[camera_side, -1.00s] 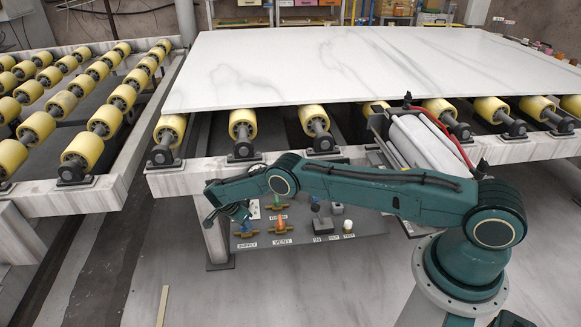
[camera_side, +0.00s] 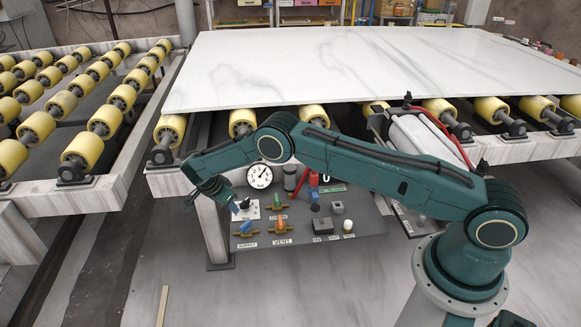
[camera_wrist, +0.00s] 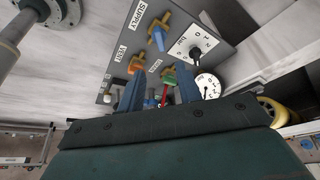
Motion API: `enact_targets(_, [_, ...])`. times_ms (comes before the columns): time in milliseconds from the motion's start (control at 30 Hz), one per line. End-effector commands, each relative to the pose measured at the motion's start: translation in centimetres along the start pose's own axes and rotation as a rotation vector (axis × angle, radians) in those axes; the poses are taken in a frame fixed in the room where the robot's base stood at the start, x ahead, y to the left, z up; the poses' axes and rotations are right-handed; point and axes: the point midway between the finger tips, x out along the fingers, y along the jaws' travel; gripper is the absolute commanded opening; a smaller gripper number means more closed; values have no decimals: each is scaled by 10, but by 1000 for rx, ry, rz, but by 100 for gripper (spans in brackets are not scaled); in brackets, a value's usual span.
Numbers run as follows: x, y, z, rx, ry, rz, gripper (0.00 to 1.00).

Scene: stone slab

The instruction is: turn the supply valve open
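The supply valve (camera_side: 246,229) has a blue handle on a yellow body, at the left of the grey panel, above the SUPPLY label. In the wrist view the supply valve (camera_wrist: 158,36) lies beyond my fingers, near the top. Its handle angle is hard to read. My gripper (camera_side: 212,205) is up and left of the valve, at the panel's left edge, not touching it. In the wrist view my gripper (camera_wrist: 159,78) has its two blue-grey fingers apart, with nothing held between them.
The panel (camera_side: 360,226) also carries an orange-handled vent valve (camera_side: 281,224), a green-handled valve (camera_side: 279,196), a selector knob (camera_wrist: 195,52), a gauge (camera_side: 259,175) and a white button (camera_side: 348,225). The slab (camera_side: 370,65) and rollers stand above and behind.

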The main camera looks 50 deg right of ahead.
Motion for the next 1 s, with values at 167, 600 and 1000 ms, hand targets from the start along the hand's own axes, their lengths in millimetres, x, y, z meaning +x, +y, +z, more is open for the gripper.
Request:
enact_targets(167, [-4, 0, 0, 0, 0, 1, 35])
enact_targets(600, [-2, 0, -3, -48, -11, 1, 69])
enact_targets(1000, [7, -6, -23, -540, -126, -32, 69])
